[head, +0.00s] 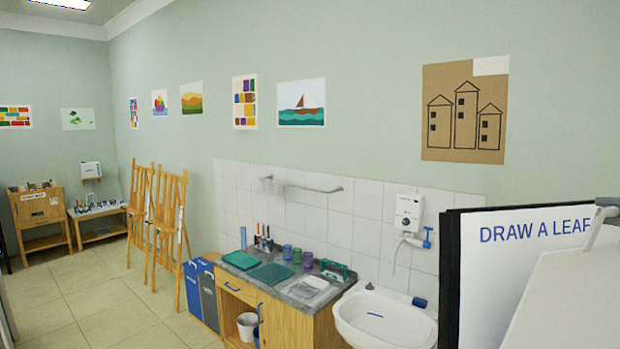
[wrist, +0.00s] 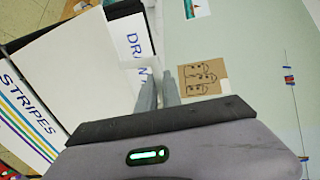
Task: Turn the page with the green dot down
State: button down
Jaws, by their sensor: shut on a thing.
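A blank white page (head: 575,300) fills the lower right of the head view, in front of a page reading "DRAW A LEAF" (head: 515,275). In the wrist view the blank page (wrist: 80,75) spreads left of my gripper (wrist: 158,85), with the "DRAW" page (wrist: 131,40) partly visible beyond it. My gripper is shut on the blank page's edge. Grey finger parts (head: 606,206) show at the right edge of the head view, at that page's top. No green dot is visible on any page; part of the blank page is out of frame.
A page marked "STRIPES" (wrist: 28,115) with coloured lines shows at the wrist view's left. A dark board edge (head: 449,285) borders the "DRAW A LEAF" page. A white sink (head: 385,320) and counter stand left of it. A brown house drawing (head: 464,115) hangs on the wall.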

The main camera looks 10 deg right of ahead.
jog(key=shift+s+f, duration=0.25)
jog(key=shift+s, duration=0.7)
jog(key=shift+b, duration=0.3)
jog(key=s+f+b, duration=0.3)
jog(key=s+b, duration=0.1)
jog(key=s, duration=0.4)
jog(key=shift+s+a, duration=0.25)
jog(key=shift+a, duration=0.2)
jog(key=shift+r, duration=0.1)
jog(key=shift+b, duration=0.35)
jog(key=s+f+b, duration=0.4)
jog(key=s+b, duration=0.1)
jog(key=s, duration=0.3)
jog(key=shift+s+a+f+b, duration=0.15)
jog(key=shift+a+f+b, duration=0.15)
jog(key=shift+f, duration=0.05)
